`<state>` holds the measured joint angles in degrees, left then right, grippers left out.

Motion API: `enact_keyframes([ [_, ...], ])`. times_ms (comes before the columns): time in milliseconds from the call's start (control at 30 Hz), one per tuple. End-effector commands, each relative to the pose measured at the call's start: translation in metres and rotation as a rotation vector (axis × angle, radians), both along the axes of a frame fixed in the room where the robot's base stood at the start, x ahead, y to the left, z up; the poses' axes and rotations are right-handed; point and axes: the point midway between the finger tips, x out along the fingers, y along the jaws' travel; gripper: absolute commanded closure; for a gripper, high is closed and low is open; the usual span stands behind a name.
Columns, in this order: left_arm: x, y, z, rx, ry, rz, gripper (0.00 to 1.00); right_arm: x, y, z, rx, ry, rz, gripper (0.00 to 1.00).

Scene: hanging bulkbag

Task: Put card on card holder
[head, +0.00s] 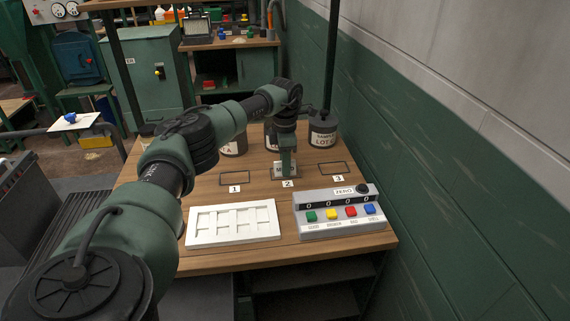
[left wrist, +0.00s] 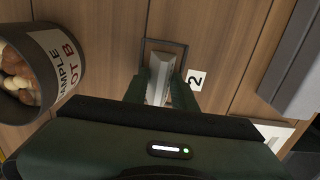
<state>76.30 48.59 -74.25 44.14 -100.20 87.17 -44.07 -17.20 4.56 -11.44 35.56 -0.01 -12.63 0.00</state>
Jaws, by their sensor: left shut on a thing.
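My left gripper (head: 286,172) reaches down over the marked square 2 (head: 273,178) on the wooden table. A separate card holder cannot be made out; the fingers partly hide this spot. My right gripper is not in view.
Empty outlined squares 1 (head: 235,177) and 3 (head: 333,168) lie either side. Sample pots, including one at right (head: 322,131) and Lot B (left wrist: 50,70), stand behind. A white compartment tray (head: 233,237) and a counter box with coloured buttons (head: 340,225) are in front.

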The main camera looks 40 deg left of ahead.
Motion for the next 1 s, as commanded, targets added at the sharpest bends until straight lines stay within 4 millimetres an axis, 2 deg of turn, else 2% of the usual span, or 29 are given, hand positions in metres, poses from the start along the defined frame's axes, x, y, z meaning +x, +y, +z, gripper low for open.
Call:
enact_keyframes([
  [33,0.0,0.0,-0.002,0.0,0.0,0.0,0.71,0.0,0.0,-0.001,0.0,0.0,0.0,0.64],
  [100,0.0,0.0,-0.001,0.0,0.0,0.0,0.51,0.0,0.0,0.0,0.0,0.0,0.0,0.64],
  [400,0.0,0.0,0.0,0.0,0.0,0.0,0.51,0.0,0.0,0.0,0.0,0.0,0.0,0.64],
  [533,0.001,0.0,0.007,0.0,-0.002,-0.001,0.51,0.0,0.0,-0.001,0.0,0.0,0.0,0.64],
  [667,0.001,0.0,0.028,0.0,-0.005,-0.001,0.51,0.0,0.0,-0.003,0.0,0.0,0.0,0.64],
  [1000,0.001,0.0,0.099,0.0,-0.004,0.0,0.51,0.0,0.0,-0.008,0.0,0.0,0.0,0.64],
])
